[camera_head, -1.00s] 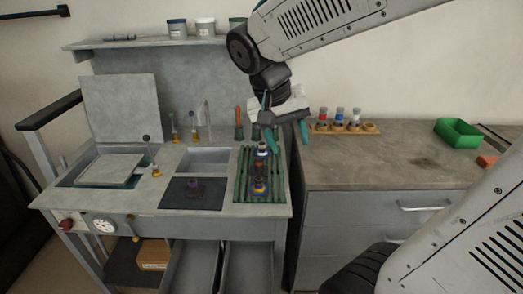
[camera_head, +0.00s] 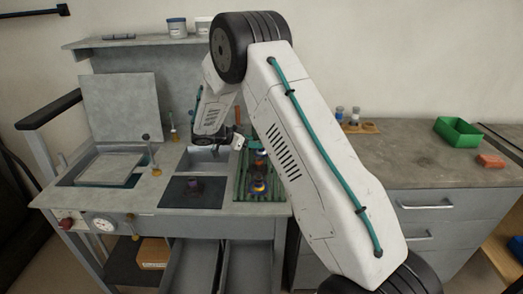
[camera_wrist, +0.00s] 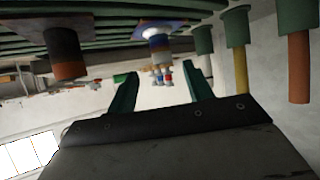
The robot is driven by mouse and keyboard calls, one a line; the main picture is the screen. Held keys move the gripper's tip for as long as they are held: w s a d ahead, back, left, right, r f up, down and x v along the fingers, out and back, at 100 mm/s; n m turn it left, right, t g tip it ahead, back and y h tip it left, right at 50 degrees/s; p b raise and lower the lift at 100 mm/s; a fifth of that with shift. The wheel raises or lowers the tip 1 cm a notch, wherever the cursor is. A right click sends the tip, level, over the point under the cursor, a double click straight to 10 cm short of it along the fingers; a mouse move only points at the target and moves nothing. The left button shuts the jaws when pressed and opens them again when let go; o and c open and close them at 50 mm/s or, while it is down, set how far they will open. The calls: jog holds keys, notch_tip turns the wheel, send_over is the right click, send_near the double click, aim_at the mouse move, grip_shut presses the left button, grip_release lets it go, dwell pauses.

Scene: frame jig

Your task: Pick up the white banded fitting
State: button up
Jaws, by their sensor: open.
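A white fitting with blue and orange bands (camera_wrist: 157,36) shows in the wrist view, beyond and above my fingertips as pictured. My gripper (camera_wrist: 160,78) is open, its two teal fingers apart and nothing between them. In the head view my gripper (camera_head: 250,143) is low at the back of the green slatted rack (camera_head: 243,186), partly hidden by my arm. A fitting with a blue and yellow band (camera_head: 259,186) stands on the front part of this rack. A darker fitting (camera_head: 259,165) stands behind it, close to the gripper. I cannot tell which of these matches the wrist view's white one.
A dark fitting with an orange end (camera_wrist: 66,55) and several green-collared rods (camera_wrist: 236,40) show in the wrist view. A wooden holder (camera_head: 362,127) with small jars, a green bin (camera_head: 458,132) and an orange block (camera_head: 490,160) are on the right counter. A sink (camera_head: 203,160) lies left of the rack.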

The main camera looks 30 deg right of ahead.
jog(key=x, duration=0.8)
jog(key=shift+w+a+f, duration=0.15)
jog(key=shift+w+f, duration=0.05)
jog(key=shift+f, duration=0.1)
grip_shut()
